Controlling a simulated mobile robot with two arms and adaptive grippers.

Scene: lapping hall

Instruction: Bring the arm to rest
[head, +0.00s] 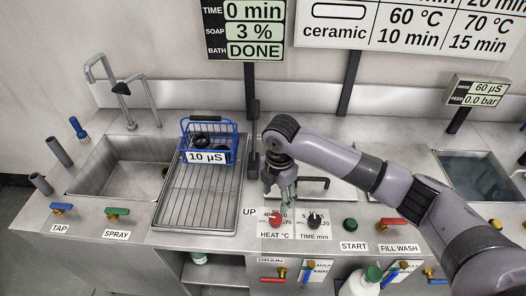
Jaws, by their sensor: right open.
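My right arm reaches in from the right side of the head view, and its lilac links cross in front of the counter. My right gripper (286,200) points down over the middle of the counter, above and behind the red heat knob. Its jaws are open, and I see nothing between them. The small size hides whether the fingertips touch anything. My left gripper is not in view.
A blue wire basket (208,127) labelled 10 µS holds dark parts on the drain rack (198,190). The sink (118,172) is left. Heat knob (276,220), time knob (314,220) and green start button (350,225) line the front. The display (254,31) reads DONE.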

